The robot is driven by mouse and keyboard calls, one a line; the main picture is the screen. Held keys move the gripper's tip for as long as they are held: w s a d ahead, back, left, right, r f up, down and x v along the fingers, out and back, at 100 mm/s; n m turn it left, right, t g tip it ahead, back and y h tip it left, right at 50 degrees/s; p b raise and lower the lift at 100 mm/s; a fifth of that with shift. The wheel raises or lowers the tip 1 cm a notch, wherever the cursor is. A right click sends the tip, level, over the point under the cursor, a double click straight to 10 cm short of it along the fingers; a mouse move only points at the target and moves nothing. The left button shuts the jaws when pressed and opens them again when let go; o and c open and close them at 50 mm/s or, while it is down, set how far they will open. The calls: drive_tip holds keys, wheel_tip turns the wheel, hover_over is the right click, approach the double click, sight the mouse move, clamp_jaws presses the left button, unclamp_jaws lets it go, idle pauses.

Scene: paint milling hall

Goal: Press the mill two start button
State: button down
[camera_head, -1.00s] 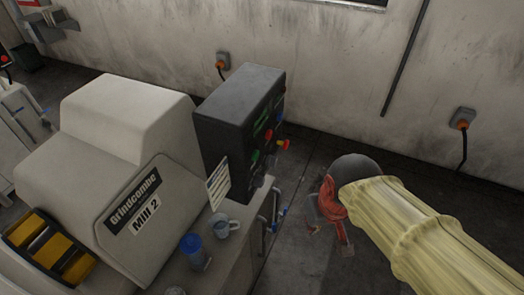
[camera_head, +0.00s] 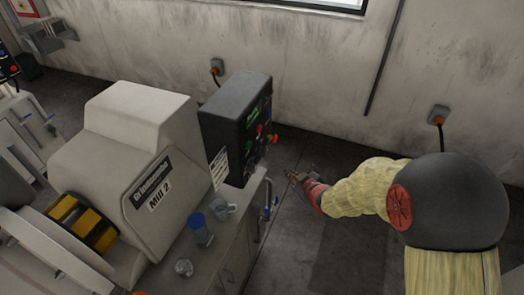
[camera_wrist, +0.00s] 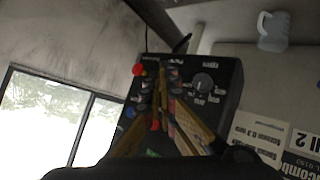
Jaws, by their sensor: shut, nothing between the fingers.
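The dark control box (camera_head: 238,125) of Mill 2 stands behind the mill's worktop, its face turned right with red, green and other small controls. A green button (camera_head: 257,129) shows on that face; its label is too small to read. In the wrist view the panel (camera_wrist: 222,78) shows a red mushroom button (camera_wrist: 138,70), a dark knob (camera_wrist: 203,81) and a row of small buttons partly hidden by my fingers. My gripper (camera_head: 291,175) is shut and empty, to the right of and below the box face. In the wrist view its fingertips (camera_wrist: 161,72) overlap the panel; contact cannot be told.
The mill body (camera_head: 130,150) carries a "Mill 2" plate. Blue-handled pipework (camera_head: 268,208) is at the worktop's right end. Floor right of it is clear.

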sight(249, 145)
wheel_tip(249, 145, up, 7)
drive_tip(key=w+a+n+t+y, duration=0.1)
drive_tip(key=a+t+y, duration=0.1)
drive_tip(key=shift+w+a+n, duration=0.3)
drive_tip(key=shift+w+a, duration=0.1)
drive_tip(key=shift+a+f, duration=0.1)
drive_tip(key=shift+f, duration=0.05)
drive_tip(key=w+a+b, duration=0.2)
drive_tip(key=w+a, duration=0.1)
drive_tip(key=a, duration=0.5)
drive_tip(key=shift+w+a, duration=0.1)
idle(1.2)
drive_tip(key=shift+w+a+b, duration=0.1)
drive_tip(key=shift+a+b, duration=0.25)
drive_tip(key=shift+b, duration=0.1)
